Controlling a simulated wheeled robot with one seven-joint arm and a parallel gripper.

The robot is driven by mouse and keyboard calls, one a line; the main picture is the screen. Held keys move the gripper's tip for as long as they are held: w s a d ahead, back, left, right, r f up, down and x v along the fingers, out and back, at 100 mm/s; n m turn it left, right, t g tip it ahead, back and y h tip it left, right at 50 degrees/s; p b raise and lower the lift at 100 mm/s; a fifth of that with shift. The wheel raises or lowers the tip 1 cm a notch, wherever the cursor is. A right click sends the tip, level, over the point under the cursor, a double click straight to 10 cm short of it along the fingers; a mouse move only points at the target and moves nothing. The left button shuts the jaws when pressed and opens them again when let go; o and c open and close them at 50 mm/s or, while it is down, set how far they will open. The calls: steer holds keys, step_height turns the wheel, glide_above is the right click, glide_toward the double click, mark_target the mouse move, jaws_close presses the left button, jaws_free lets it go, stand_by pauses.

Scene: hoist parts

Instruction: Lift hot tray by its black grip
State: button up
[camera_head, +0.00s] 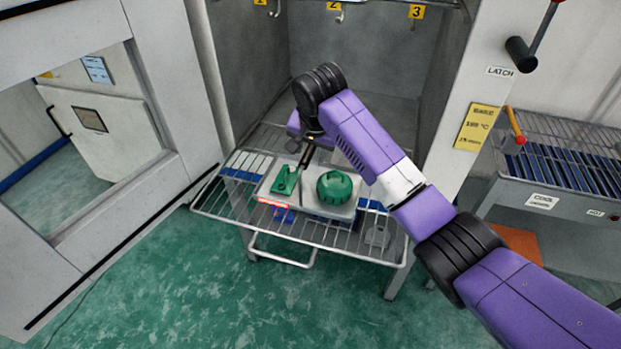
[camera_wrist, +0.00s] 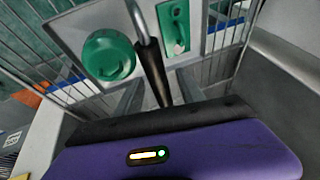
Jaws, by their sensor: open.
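The hot tray (camera_head: 308,196) is a flat grey plate on a wire rack, with a glowing orange-red strip on its front edge. It carries a round green part (camera_head: 334,187) and a flat green part (camera_head: 286,180). In the wrist view, the tray's bent metal handle with a black grip (camera_wrist: 152,72) reaches toward my gripper (camera_wrist: 158,92). My gripper is open, with one grey finger on each side of the grip. I cannot tell whether either finger touches it.
The wire rack (camera_head: 300,232) stands before an open grey chamber with numbered hooks above. At the right are a post with a latch lever (camera_head: 520,54) and a cooling rack (camera_head: 560,150). Green floor lies clear in front.

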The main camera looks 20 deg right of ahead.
steer(key=shift+c, duration=0.3)
jaws_close()
stand_by(1.0)
steer(key=shift+r, duration=0.1)
